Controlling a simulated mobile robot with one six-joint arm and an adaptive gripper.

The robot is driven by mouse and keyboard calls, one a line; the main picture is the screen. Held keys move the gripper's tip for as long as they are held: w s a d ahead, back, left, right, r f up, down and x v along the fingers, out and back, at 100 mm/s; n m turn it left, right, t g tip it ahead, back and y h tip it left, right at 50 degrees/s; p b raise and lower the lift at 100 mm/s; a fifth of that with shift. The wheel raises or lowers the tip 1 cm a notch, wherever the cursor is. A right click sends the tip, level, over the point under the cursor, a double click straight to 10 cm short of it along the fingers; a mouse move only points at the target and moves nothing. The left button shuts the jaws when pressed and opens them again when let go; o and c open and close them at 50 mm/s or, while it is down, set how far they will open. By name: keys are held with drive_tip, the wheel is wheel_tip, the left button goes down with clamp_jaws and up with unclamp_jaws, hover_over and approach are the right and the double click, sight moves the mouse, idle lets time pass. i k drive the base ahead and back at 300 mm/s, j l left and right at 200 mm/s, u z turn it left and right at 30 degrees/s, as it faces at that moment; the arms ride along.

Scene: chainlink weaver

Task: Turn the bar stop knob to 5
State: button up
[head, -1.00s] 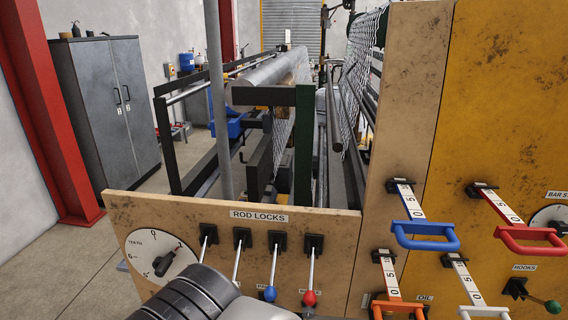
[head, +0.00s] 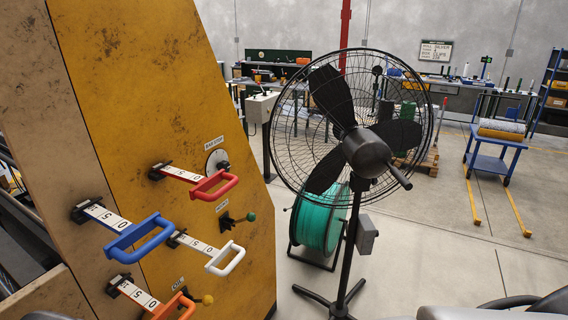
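The bar stop knob (head: 218,162) is a white round dial with a dark pointer, near the right edge of the yellow machine panel (head: 150,90). A small label (head: 213,143) sits above it, reading what looks like "BAR STOP". The dial is seen at a slant and partly covered by the red handle in front of it. Its numbers and pointer setting are too small to read. My gripper is not in view.
Red (head: 212,188), blue (head: 140,238), white (head: 226,260) and orange (head: 172,305) slide handles jut from the panel. Open floor lies further right.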

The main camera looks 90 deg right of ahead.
sight(224, 164)
drive_tip(key=z, duration=2.35)
drive_tip(key=i+l+z, duration=0.1)
drive_tip(key=i+l, duration=0.4)
drive_tip(key=l, duration=0.2)
drive_tip(key=z, duration=0.05)
